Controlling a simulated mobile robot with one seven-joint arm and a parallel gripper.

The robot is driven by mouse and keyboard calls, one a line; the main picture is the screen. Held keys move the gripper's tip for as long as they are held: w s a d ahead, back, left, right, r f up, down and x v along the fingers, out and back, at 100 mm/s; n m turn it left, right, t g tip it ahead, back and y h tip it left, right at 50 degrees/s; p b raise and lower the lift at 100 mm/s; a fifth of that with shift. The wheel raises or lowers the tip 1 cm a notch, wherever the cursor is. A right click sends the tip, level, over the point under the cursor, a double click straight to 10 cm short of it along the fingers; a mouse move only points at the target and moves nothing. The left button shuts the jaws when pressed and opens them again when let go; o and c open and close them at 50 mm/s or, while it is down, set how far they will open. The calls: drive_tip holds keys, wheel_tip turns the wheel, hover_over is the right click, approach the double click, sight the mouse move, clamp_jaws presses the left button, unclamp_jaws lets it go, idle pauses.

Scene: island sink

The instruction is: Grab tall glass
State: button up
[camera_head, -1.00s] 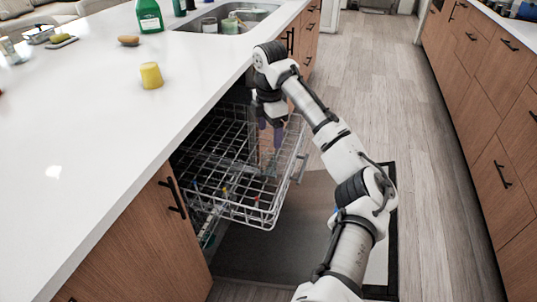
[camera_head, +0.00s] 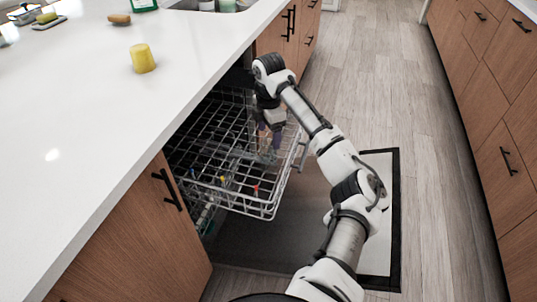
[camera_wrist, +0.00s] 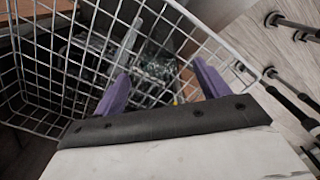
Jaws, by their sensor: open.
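A clear glass (camera_wrist: 157,66) shows in the wrist view, in the wire rack beyond and between my fingers. It is see-through and partly lost against the wires, so its full height is hard to tell. In the head view a faint clear shape, likely the same glass (camera_head: 266,156), stands in the rack just below my fingertips. My gripper (camera_head: 269,138) points down over the right part of the pulled-out upper dishwasher rack (camera_head: 240,211). Its two purple fingers, also in the wrist view (camera_wrist: 162,84), are apart with nothing clearly held between them.
The white island counter (camera_head: 90,110) is left of the rack, with a yellow cup (camera_head: 143,58) on it. The rack's handle (camera_head: 303,150) is just right of my gripper. A dark-edged mat (camera_head: 378,215) lies on the floor. Wooden cabinets (camera_head: 500,110) line the right side.

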sight(269, 142)
wheel_tip(269, 142, down, 4)
drive_tip(key=shift+f, duration=0.25)
drive_tip(key=shift+c, duration=0.2)
drive_tip(key=c, duration=1.4)
